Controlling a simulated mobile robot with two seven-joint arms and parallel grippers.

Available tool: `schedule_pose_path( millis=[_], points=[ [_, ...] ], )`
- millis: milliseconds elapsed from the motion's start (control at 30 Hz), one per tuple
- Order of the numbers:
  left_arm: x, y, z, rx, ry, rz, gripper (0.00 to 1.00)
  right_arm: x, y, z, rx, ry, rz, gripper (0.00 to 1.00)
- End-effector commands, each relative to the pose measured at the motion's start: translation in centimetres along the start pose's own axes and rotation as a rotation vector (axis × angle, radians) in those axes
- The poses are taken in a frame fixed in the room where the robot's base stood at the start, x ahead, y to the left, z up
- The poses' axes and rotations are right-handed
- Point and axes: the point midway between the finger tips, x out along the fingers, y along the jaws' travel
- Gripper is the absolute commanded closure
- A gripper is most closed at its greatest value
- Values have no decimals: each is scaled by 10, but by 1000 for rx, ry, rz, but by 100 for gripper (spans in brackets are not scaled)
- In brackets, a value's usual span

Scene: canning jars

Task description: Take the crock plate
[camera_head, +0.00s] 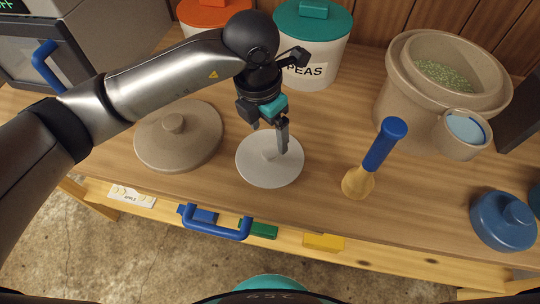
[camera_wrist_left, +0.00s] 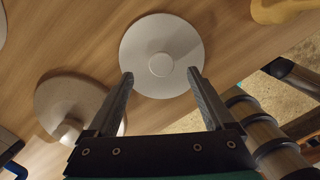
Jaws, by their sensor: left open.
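A round white plate with a small central knob, which looks like the crock plate (camera_head: 270,175), lies flat on the wooden table. It also shows in the left wrist view (camera_wrist_left: 160,30), with its knob (camera_wrist_left: 160,65) between the finger lines. My left gripper (camera_head: 270,138) is open and empty, pointing down above the plate. In the left wrist view its two fingertips (camera_wrist_left: 160,73) stand apart on either side of the knob. I cannot tell whether they touch it. My right gripper is not in view.
A tan lid (camera_head: 160,142) lies left of the plate. A wooden tool with a blue handle (camera_head: 385,145) stands to the right. A tan crock (camera_head: 392,95) with green contents and a small cup (camera_head: 452,150) are farther right. A PEAS canister (camera_head: 325,72) stands behind.

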Motion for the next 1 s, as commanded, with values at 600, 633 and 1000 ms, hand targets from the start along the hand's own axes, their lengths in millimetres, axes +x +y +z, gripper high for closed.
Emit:
schedule_pose_path(
  millis=[600,633,1000],
  points=[
    [56,-2,-5,1,-1,0,14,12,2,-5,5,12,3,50],
    [55,-2,-4,1,-1,0,14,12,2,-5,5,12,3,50],
    [54,-2,-5,1,0,0,44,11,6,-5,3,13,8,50]
  ],
)
